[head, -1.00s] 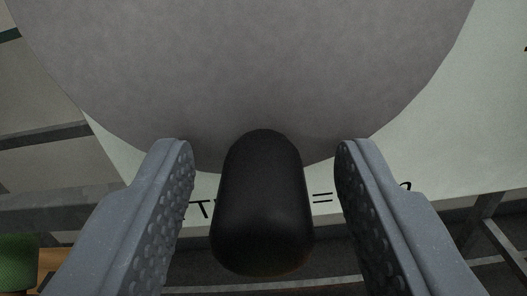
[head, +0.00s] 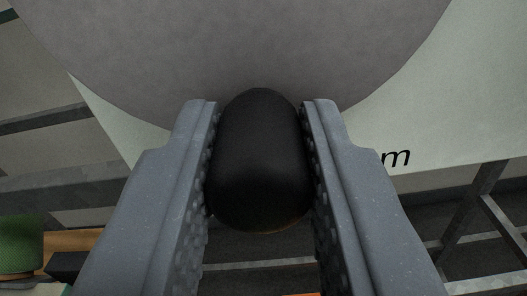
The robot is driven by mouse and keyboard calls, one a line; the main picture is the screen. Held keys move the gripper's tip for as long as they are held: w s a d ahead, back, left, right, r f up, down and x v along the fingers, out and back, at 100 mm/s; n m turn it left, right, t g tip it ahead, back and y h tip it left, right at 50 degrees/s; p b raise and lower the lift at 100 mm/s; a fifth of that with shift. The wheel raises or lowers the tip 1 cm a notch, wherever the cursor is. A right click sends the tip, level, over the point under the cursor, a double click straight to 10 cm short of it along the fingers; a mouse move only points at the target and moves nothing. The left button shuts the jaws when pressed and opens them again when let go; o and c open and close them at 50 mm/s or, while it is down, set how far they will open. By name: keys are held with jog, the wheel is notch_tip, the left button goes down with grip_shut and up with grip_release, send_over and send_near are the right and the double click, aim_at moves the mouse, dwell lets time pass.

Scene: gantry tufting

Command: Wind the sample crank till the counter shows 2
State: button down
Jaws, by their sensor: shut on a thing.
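The crank's black rounded handle (head: 258,165) stands out toward me in the middle of the head view. Behind it is a large grey disc (head: 240,45), which fills the top of the view. My gripper (head: 260,150) has one finger on each side of the handle and is shut on it. The handle sits near the disc's lower edge. No counter shows in this view.
A pale panel (head: 455,100) lies behind the disc, with a letter "m" visible at right. Dark metal frame bars (head: 470,215) stand below right. A green round object (head: 20,245) sits on an orange-brown surface at lower left.

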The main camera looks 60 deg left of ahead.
jog(key=shift+s+a+r, duration=0.15)
jog(key=shift+a, duration=0.05)
